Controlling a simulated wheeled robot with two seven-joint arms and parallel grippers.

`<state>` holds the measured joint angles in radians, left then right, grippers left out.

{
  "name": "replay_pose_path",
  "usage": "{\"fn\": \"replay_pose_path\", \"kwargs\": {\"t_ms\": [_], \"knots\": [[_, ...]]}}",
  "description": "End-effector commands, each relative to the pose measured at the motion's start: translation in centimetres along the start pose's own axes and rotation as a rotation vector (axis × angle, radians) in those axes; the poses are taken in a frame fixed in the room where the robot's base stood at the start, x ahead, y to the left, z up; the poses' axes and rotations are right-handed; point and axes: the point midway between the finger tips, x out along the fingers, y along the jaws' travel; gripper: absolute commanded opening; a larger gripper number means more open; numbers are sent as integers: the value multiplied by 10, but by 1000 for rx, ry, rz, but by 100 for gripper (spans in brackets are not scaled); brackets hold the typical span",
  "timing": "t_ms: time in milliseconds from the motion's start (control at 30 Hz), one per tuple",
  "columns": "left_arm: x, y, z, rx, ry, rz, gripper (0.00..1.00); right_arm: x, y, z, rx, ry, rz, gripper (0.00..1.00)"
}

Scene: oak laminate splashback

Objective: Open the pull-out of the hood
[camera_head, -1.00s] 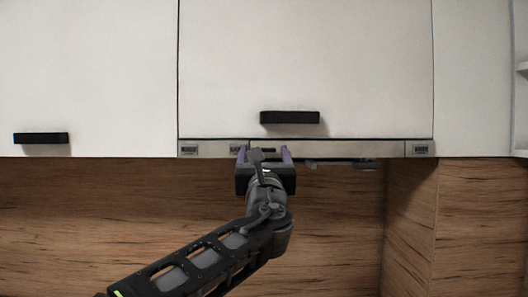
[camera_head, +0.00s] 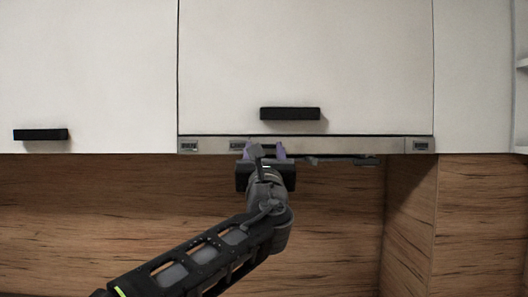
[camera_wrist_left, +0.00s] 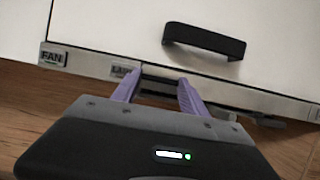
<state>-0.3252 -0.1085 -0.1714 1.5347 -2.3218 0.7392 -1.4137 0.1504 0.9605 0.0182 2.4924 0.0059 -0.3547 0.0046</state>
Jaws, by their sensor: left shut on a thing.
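The hood's pull-out (camera_head: 340,146) is a slim grey metal strip under the middle white cabinet door. It also shows in the wrist view (camera_wrist_left: 92,65), with "FAN" and "LAMP" labels at its left. It looks flush with the cabinet fronts. My left gripper (camera_head: 265,148) comes up from below and its purple fingers meet the strip left of its middle. In the left wrist view my gripper (camera_wrist_left: 160,78) is shut on the pull-out, with a dark part of it between the fingers. The exact contact is partly hidden. My right gripper is not in view.
The middle cabinet door (camera_head: 310,60) has a black bar handle (camera_head: 290,114) just above the strip. A left cabinet has another black handle (camera_head: 41,135). The wood splashback (camera_head: 80,210) lies below, and a wood side panel (camera_head: 408,220) stands at the right.

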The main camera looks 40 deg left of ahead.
Motion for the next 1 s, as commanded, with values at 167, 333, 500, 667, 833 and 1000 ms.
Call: {"fn": "replay_pose_path", "kwargs": {"t_ms": [167, 333, 500, 667, 833, 1000], "knots": [[0, 0, 0, 0, 0, 0, 0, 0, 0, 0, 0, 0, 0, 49], [0, 0, 0, 0, 0, 0, 0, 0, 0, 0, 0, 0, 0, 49], [-13, 0, 3, -5, 0, -1, 0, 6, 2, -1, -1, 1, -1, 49], [-48, 1, 16, -7, -2, -1, 0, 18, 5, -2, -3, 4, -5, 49], [-90, 0, 35, -5, -2, -1, 0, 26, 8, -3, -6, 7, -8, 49], [-110, 0, 44, -1, 0, 0, 0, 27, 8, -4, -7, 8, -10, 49]]}}
